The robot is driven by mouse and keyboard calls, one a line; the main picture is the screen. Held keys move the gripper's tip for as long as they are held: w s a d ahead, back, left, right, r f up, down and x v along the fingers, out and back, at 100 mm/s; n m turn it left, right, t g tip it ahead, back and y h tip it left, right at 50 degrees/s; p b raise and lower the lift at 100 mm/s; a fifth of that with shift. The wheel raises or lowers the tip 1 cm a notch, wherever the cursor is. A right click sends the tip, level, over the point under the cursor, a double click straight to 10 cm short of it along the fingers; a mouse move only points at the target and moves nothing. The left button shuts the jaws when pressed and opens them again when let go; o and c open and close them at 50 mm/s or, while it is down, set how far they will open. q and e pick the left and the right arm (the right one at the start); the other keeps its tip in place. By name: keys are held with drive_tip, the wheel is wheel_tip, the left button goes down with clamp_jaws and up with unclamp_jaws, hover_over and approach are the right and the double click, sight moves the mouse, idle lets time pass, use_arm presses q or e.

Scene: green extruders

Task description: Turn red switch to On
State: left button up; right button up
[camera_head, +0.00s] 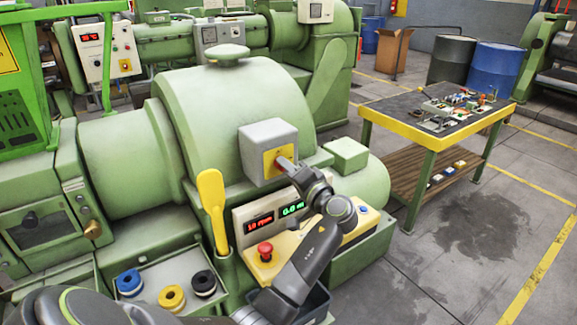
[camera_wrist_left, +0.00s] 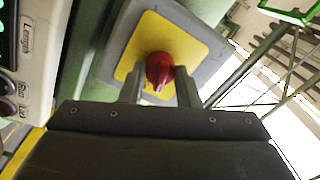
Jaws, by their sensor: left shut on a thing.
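The red switch (camera_wrist_left: 160,68) is a rotary knob on a yellow plate (camera_wrist_left: 194,46) in the left wrist view. In the head view the grey switch box (camera_head: 262,140) with its yellow face stands on the green extruder, and the red switch (camera_head: 284,162) shows at the tip of my gripper. My left gripper (camera_head: 291,168) is shut on the knob, with one finger on each side of it. In the left wrist view its fingers (camera_wrist_left: 159,84) point straight at the plate. The switch's position labels cannot be read. My right gripper is not in view.
A control panel (camera_head: 291,209) with red and green displays and a red emergency button (camera_head: 265,251) sits below the switch box. A yellow lever (camera_head: 213,205) stands to its left. Tape rolls (camera_head: 171,297) lie in a tray at the front. A workbench (camera_head: 440,150) stands to the right.

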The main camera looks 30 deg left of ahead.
use_arm(q)
drive_tip(key=shift+r+m+p, duration=0.1)
drive_tip(key=shift+m+p, duration=0.55)
drive_tip(key=shift+m, duration=0.85)
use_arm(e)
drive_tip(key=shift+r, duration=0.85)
use_arm(q)
drive_tip(key=o, duration=0.8)
drive_tip(key=shift+o, duration=0.8)
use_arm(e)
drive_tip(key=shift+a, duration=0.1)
